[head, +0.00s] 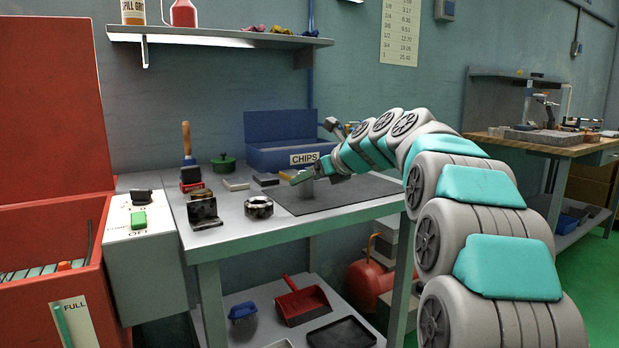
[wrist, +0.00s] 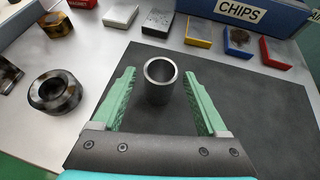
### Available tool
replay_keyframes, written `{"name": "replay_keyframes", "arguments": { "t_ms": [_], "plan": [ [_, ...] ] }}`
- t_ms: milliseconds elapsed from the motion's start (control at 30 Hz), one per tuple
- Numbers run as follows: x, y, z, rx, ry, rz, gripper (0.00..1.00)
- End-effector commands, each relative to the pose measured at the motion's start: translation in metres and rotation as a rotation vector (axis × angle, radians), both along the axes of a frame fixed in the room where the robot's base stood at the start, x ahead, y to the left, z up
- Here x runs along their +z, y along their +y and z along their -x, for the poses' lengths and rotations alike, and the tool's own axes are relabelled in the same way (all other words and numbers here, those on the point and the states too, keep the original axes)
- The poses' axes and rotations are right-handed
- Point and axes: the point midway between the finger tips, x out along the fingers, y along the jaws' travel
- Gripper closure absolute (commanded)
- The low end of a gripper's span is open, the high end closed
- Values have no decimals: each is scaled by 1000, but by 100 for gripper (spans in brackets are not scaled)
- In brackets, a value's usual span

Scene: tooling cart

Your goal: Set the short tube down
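The short tube (wrist: 161,92) is a grey metal ring-ended cylinder, upright on the dark mat (wrist: 240,105) in the wrist view. In the head view the tube (head: 308,189) shows just below my gripper (head: 303,177), on the mat (head: 345,197). In the wrist view my gripper (wrist: 160,90) is open, with one green finger on each side of the tube. A gap shows between the tube and each finger.
A thick dark-speckled ring (wrist: 54,92) stands on the bench left of the mat. Several small coloured blocks, including a blue one (wrist: 238,42), line the back before the blue CHIPS bin (wrist: 275,15). The mat's right part is clear.

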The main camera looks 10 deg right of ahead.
Motion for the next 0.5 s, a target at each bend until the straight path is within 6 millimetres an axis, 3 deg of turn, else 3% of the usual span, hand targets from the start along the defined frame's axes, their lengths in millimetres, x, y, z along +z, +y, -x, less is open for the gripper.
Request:
{"name": "replay_keyframes", "arguments": {
  "t_ms": [500],
  "plan": [
    [7, -3, 6, 0, 0, -1, 21]
  ]
}}
